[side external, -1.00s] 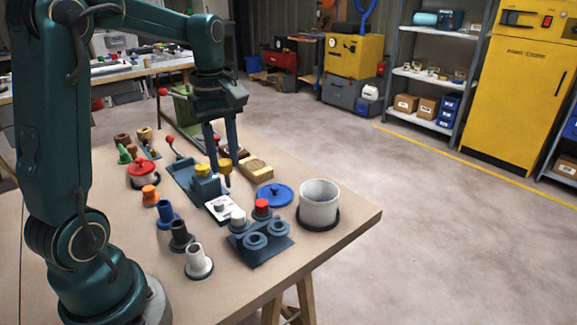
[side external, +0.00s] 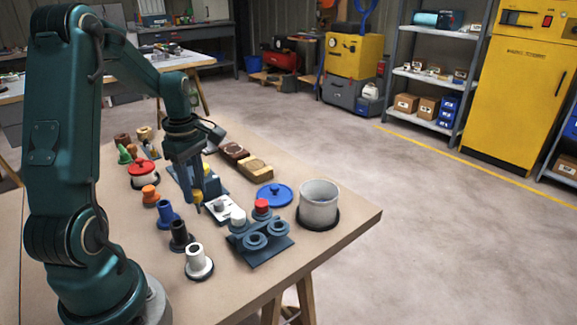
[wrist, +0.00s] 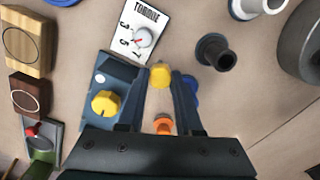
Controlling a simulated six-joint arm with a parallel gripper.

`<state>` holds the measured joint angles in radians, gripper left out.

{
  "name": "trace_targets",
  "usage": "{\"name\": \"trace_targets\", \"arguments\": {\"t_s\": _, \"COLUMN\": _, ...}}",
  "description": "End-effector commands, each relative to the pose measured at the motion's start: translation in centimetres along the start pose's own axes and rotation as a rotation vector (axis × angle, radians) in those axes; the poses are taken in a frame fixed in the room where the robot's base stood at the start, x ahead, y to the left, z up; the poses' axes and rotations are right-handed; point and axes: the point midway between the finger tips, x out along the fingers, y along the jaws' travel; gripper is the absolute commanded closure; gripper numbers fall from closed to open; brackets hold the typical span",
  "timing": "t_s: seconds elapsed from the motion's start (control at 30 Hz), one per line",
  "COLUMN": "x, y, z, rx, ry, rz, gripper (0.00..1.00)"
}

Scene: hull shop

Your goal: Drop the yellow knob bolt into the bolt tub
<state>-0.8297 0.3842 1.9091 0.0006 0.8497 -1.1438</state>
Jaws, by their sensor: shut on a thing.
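My gripper (side external: 192,199) is shut on a yellow knob bolt (wrist: 160,75), its yellow head between the fingertips in the wrist view. In the side view the bolt (side external: 197,197) hangs at the fingertips near the white dial card. A second yellow knob (wrist: 105,103) sits on the dark blue block (wrist: 117,73) beside my fingers. A pale grey, open-topped round tub (side external: 319,206), which looks like the bolt tub, stands on a dark base near the table's right corner, well to the right of my gripper. Its inside bottom is hidden.
A blue lid (side external: 273,195) lies left of the tub. A dark rack (side external: 259,246) with rings and red and white knobs stands in front. Orange (side external: 150,196), blue (side external: 167,218), black (side external: 180,237) and white (side external: 198,263) flanged pieces line the near side. A red-lidded pot (side external: 144,173) is at left.

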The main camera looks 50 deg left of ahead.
Motion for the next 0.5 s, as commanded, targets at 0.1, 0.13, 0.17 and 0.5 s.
{"name": "trace_targets", "arguments": {"t_s": 0.1, "x": 0.59, "y": 0.0, "z": 0.02, "rx": 0.001, "ry": 0.0, "rz": 0.001, "gripper": 1.0}}
{"name": "trace_targets", "arguments": {"t_s": 0.13, "x": 0.59, "y": 0.01, "z": 0.01, "rx": 0.001, "ry": 0.001, "rz": 0.001, "gripper": 1.0}}
{"name": "trace_targets", "arguments": {"t_s": 0.17, "x": 0.57, "y": 0.02, "z": 0.01, "rx": 0.001, "ry": 0.001, "rz": 0.002, "gripper": 1.0}}
{"name": "trace_targets", "arguments": {"t_s": 0.5, "x": 0.85, "y": 0.02, "z": 0.01, "rx": 0.001, "ry": 0.001, "rz": 0.001, "gripper": 0.43}}
